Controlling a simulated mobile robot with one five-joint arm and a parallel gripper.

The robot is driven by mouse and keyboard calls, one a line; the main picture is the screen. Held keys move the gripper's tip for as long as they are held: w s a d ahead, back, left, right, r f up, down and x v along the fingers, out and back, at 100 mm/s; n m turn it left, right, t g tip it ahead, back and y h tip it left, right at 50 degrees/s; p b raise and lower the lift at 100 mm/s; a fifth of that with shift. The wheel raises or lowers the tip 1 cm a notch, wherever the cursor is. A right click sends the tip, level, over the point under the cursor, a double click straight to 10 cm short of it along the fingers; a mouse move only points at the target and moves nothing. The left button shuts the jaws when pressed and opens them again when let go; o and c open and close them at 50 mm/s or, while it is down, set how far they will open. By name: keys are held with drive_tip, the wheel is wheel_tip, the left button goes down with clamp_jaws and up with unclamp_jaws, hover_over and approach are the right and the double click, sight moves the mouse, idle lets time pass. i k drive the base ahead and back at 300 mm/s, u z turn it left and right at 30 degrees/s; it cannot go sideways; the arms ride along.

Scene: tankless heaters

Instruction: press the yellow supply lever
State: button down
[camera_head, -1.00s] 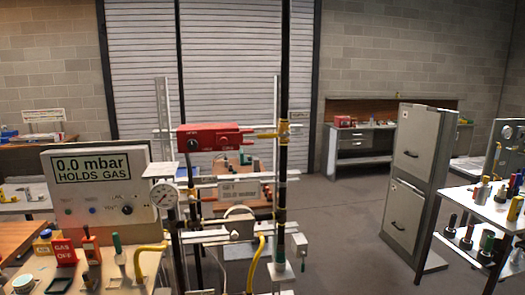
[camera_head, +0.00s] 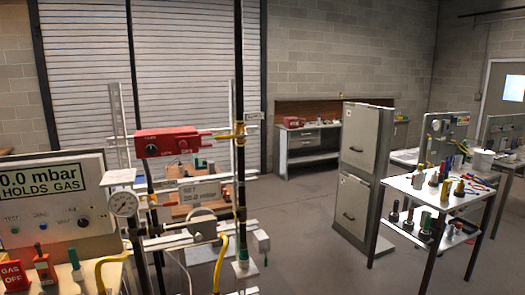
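A test rig with black upright pipes (camera_head: 240,75) and grey rails stands left of centre. A small yellow fitting (camera_head: 238,131) sits on the right-hand black pipe; I cannot tell whether it is the yellow supply lever. A yellow curved hose (camera_head: 220,262) rises beside the foot of that pipe, and another yellow hose (camera_head: 113,259) is at the lower left. A red box (camera_head: 166,142) with a black knob is mounted on the rig. A round gauge (camera_head: 124,203) is to its lower left. My gripper is not in view.
A display panel reading "0.0 mbar HOLDS GAS" (camera_head: 48,181) stands at the left, with a red "GAS OFF" block (camera_head: 13,274) below. A grey cabinet (camera_head: 360,170) stands right of centre. A table of tools (camera_head: 425,199) is at the right. Open floor (camera_head: 315,225) lies between rig and cabinet.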

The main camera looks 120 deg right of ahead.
sight(243, 135)
drive_tip(key=z, duration=2.2)
